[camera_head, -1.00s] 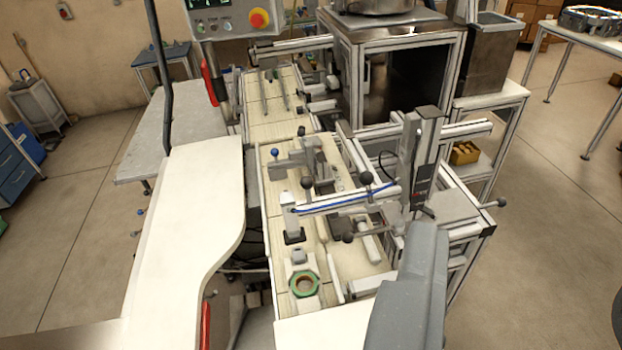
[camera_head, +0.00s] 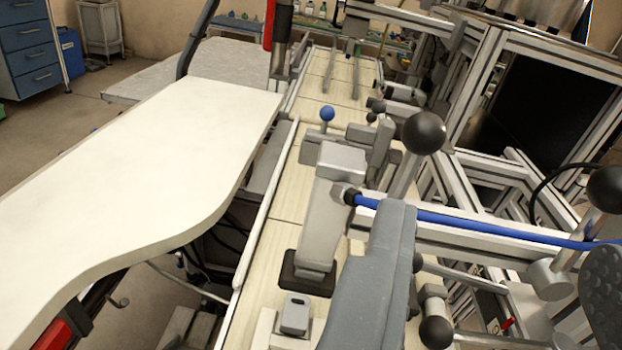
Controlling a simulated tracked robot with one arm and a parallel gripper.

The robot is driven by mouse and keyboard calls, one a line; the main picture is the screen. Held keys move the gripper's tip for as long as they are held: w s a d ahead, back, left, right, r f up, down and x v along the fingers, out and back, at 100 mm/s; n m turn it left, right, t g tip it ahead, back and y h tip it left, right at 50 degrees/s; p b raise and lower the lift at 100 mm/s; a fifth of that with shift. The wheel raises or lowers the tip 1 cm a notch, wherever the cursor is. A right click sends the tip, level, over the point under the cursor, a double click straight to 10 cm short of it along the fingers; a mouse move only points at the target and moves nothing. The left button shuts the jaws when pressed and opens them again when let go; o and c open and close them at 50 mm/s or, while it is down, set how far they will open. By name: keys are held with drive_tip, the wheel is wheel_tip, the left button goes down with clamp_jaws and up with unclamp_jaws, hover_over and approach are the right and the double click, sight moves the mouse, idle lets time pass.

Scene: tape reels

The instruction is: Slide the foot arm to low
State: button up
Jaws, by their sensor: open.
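The foot arm (camera_head: 470,241) is a pale metal bar with a blue hose along its top, running across the right half of the view. At its left end hangs a grey upright foot (camera_head: 325,215) with a black pad (camera_head: 308,274) at the bottom. A black ball knob (camera_head: 424,132) stands on a stem at the bar, and another black knob (camera_head: 606,188) is at the right edge. My gripper (camera_head: 497,240) is open, one grey finger left and one at the right edge, with the bar passing between or behind them. I cannot tell whether they touch it. The arm's column is out of view.
A white curved worktop (camera_head: 140,165) fills the left. A blue-knobbed grey fixture (camera_head: 327,114) stands behind the foot on the pale slatted bed (camera_head: 262,275). A metal frame with a dark opening (camera_head: 550,105) is at the right. A third black knob (camera_head: 435,332) is low in front.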

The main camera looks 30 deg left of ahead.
sight(423, 146)
drive_tip(key=shift+n+y, duration=0.3)
drive_tip(key=shift+y, duration=0.1)
drive_tip(key=x, duration=0.4)
drive_tip(key=f+p+x, duration=0.1)
drive_tip(key=x, duration=0.3)
drive_tip(key=a+f+x, duration=0.1)
drive_tip(key=x, duration=0.3)
drive_tip(key=shift+s+a+f+p, duration=0.1)
drive_tip(key=shift+s+p, duration=0.15)
drive_tip(key=shift+p, duration=0.1)
drive_tip(key=shift+w+a+f, duration=0.15)
drive_tip(key=shift+w+a, duration=0.05)
drive_tip(key=shift+w, duration=0.35)
drive_tip(key=shift+w+a, duration=0.15)
drive_tip(key=shift+w, duration=0.2)
